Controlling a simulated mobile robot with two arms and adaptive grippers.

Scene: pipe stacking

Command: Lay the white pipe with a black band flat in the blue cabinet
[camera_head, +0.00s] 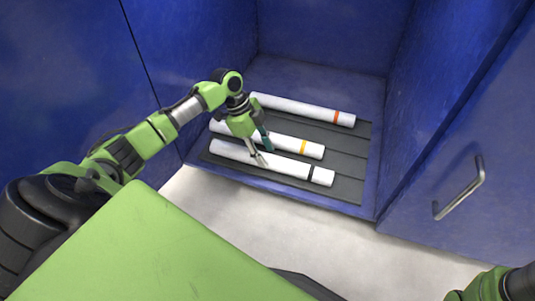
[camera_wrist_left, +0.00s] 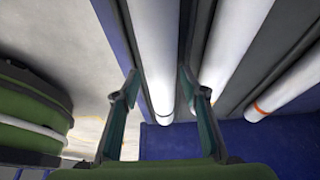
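The white pipe with a black band (camera_head: 285,166) lies flat on the grey ridged mat inside the blue cabinet (camera_head: 320,38), frontmost of the pipes there. Its band is near its right end. My left gripper (camera_head: 266,156) is just above this pipe, pointing down, and hides a small part of it. In the left wrist view the fingers (camera_wrist_left: 158,74) are spread, with the pipe (camera_wrist_left: 152,42) running between them and a gap on each side. My right gripper is out of view; only a green part of the right arm shows at the lower right corner.
Behind it lie a white pipe with a yellow band (camera_head: 285,143) and, at the back, one with an orange band (camera_head: 300,109). The grey mat (camera_head: 350,170) has bare room at the right. The cabinet door (camera_head: 465,150) with a metal handle (camera_head: 460,190) stands at the right.

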